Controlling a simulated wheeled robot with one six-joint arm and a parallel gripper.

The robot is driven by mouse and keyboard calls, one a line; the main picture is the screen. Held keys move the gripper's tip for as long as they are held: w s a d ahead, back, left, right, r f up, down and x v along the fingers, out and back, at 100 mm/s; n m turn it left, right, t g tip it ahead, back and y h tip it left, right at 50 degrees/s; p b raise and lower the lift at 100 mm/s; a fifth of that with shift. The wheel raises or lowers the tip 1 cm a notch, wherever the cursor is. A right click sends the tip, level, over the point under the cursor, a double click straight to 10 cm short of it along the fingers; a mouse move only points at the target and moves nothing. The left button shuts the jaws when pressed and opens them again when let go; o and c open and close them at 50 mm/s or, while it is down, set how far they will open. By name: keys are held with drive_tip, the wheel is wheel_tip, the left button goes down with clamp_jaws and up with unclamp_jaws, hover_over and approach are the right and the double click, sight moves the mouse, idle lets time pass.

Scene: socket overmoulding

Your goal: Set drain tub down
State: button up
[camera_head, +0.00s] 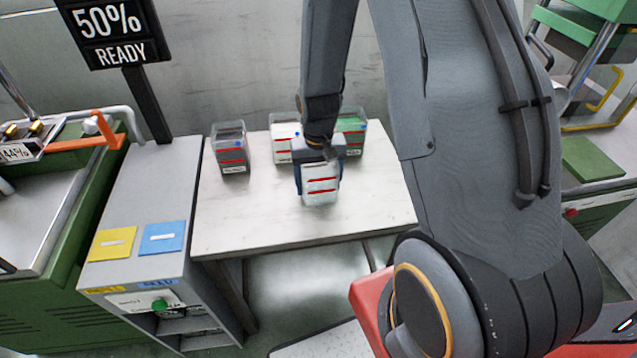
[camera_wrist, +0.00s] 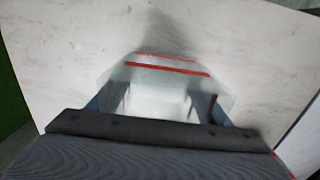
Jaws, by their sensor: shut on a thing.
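My gripper (camera_head: 320,168) is shut on a clear tub (camera_head: 320,192) with two red lines on its front, which I take for the drain tub. The fingers lie on either side of it. The tub is upright over the front middle of the white table (camera_head: 240,232); I cannot tell whether its base touches the top. In the wrist view the tub (camera_wrist: 160,72) sits between the two fingers (camera_wrist: 160,100), pale inside, with the table surface (camera_wrist: 60,60) around it.
A tub with dark contents (camera_head: 231,150) stands at the table's back left. A pale-filled tub (camera_head: 281,150) and a green-filled tub (camera_head: 352,136) stand behind my gripper. The table's left front and right side are clear. A grey cabinet (camera_head: 150,190) adjoins the table's left.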

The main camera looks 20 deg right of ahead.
drive_tip(key=shift+f, duration=0.3)
drive_tip(key=shift+f, duration=0.1)
drive_tip(key=o, duration=1)
drive_tip(key=shift+o, duration=0.2)
